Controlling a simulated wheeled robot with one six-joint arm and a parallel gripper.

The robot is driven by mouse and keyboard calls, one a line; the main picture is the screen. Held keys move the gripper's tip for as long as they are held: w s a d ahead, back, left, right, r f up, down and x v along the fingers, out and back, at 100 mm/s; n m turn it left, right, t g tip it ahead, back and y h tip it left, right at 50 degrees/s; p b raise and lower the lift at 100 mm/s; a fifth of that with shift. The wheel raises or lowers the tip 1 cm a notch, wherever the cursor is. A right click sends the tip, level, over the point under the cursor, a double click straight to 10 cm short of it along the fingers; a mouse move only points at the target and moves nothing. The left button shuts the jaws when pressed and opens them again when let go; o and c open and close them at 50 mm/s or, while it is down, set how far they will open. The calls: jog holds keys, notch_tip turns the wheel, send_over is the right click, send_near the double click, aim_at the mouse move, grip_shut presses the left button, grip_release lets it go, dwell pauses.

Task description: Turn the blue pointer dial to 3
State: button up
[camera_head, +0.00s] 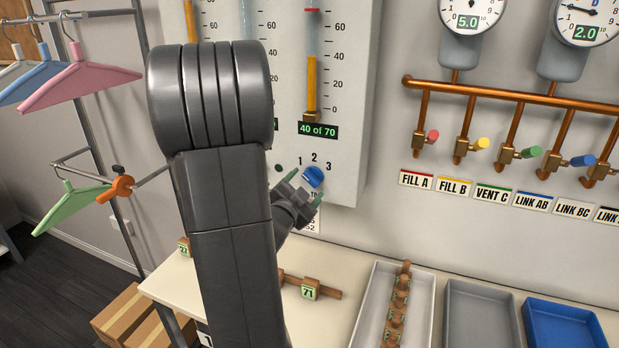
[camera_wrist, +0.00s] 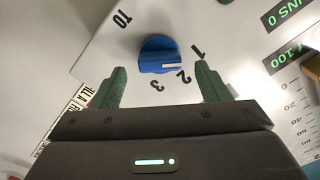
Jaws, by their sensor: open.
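The blue pointer dial (camera_head: 314,176) is on the lower part of the pale wall panel, under the printed numbers 1, 2 and 3. In the wrist view the dial (camera_wrist: 156,48) sits just beyond the fingertips, roughly centred between them. Its white mark points to the right there, around 1 and 2; the exact setting is hard to tell. The 3 (camera_wrist: 160,86) lies below the dial in that view. My gripper (camera_wrist: 160,70) is open and empty, its two green fingers apart and facing the panel. In the head view my gripper (camera_head: 304,186) is close to the dial and partly covers it.
Gauge tubes and a "40 of 70" display (camera_head: 318,130) are above the dial. Copper pipes (camera_head: 510,95) with coloured valves are at the right. Trays (camera_head: 481,311) and the pale table (camera_head: 345,262) are below. Hangers (camera_head: 80,80) hang on a rail at the left.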

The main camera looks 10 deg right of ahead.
aim_at(310, 181)
jog(key=shift+p+x, duration=0.35)
jog(key=shift+x, duration=1.35)
jog(key=c, duration=1)
jog(key=shift+o, duration=0.2)
